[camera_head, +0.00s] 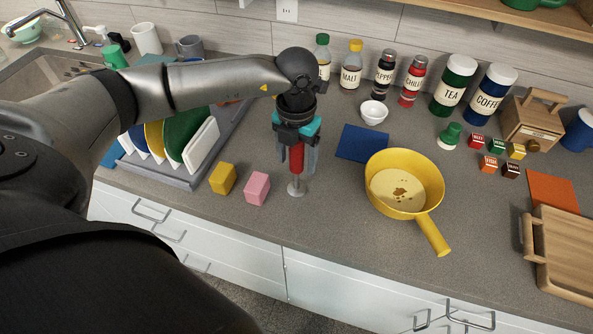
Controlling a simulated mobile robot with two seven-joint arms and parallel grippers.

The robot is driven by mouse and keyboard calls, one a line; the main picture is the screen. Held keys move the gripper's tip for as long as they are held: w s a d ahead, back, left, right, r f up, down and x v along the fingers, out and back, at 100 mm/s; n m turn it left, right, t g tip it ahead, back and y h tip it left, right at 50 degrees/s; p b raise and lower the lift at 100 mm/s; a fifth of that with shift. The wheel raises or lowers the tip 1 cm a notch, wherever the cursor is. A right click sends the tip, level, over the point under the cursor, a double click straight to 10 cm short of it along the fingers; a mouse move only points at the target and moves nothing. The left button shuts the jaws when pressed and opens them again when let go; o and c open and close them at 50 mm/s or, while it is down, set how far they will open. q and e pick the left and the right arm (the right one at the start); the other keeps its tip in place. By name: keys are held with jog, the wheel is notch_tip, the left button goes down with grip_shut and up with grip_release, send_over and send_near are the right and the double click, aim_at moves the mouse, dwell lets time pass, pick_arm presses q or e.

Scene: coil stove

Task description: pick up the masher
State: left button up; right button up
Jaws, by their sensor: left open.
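The masher (296,160) has a red handle and a metal stem ending in a round metal foot. It stands upright on the grey counter, foot down. My left gripper (297,163) points down over it. Its fingers are open, one on each side of the red handle. The top of the handle is hidden by the gripper. I cannot tell whether a finger touches the handle. My right gripper is not in view.
A yellow block (223,179) and a pink block (257,188) lie left of the masher. A dish rack (190,178) with plates stands behind them. A yellow pan (405,185) and blue cloth (362,143) are to the right. Bottles and jars line the back.

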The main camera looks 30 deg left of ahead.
pick_arm(q)
jog(key=shift+f, duration=0.2)
jog(key=shift+r, duration=0.1)
grip_shut()
dwell(0.4)
